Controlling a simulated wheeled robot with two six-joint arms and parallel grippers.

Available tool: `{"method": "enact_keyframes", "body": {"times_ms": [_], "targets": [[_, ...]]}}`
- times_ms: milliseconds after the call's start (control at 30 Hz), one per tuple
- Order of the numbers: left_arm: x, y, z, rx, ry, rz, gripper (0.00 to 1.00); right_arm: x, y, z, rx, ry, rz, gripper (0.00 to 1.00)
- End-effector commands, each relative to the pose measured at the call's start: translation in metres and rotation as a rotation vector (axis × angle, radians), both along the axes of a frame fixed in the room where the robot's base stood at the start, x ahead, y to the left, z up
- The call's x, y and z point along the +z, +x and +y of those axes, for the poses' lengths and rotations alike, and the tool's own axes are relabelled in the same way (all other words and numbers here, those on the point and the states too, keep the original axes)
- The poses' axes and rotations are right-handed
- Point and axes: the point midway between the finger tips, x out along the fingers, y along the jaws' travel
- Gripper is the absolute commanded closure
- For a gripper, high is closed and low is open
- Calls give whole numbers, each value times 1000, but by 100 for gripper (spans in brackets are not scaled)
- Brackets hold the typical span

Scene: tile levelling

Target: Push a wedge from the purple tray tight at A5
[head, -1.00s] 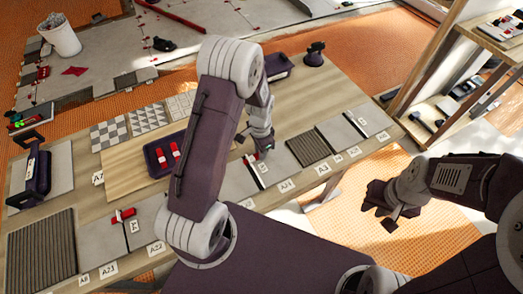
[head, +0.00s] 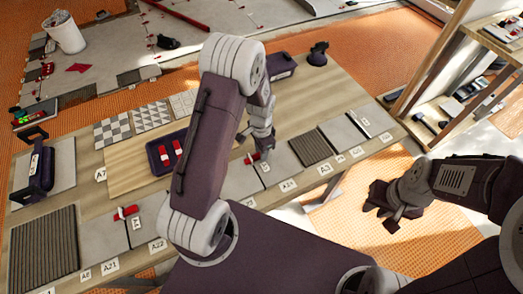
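The purple tray (head: 152,159) lies on the wooden bench with red wedges (head: 174,147) in it. A red wedge (head: 252,158) sits at the black joint strip between two grey tiles (head: 243,183) near the front of the bench. My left gripper (head: 264,147) is just above and right of this wedge. Its fingertips are small and dark, so I cannot tell their opening or whether they touch the wedge. Another red wedge (head: 125,212) sits at a joint further left. My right gripper (head: 388,217) is off the bench's front side, away from the tiles; its opening is unclear. The A5 label is too small to read surely.
A purple-handled tool (head: 42,171) stands at the bench's left end. Patterned tiles (head: 152,116) lie behind the tray. A dark tray (head: 283,65) and a dark knob-shaped object (head: 318,54) are at the back. A wooden shelf (head: 462,83) stands on the right.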

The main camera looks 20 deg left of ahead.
Motion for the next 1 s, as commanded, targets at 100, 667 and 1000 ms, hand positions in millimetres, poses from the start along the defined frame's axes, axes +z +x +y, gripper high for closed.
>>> {"method": "enact_keyframes", "body": {"times_ms": [100, 667, 1000], "targets": [[0, 0, 0, 0, 0, -1, 56, 0, 0, 0, 0, 0, 0, 75], [64, 2, 0, 0, 0, -8, 56, 8, 0, 0, 0, 0, 0, 75], [91, 0, 0, 1, 0, -1, 56, 9, 0, 0, 0, 0, 0, 75]]}}
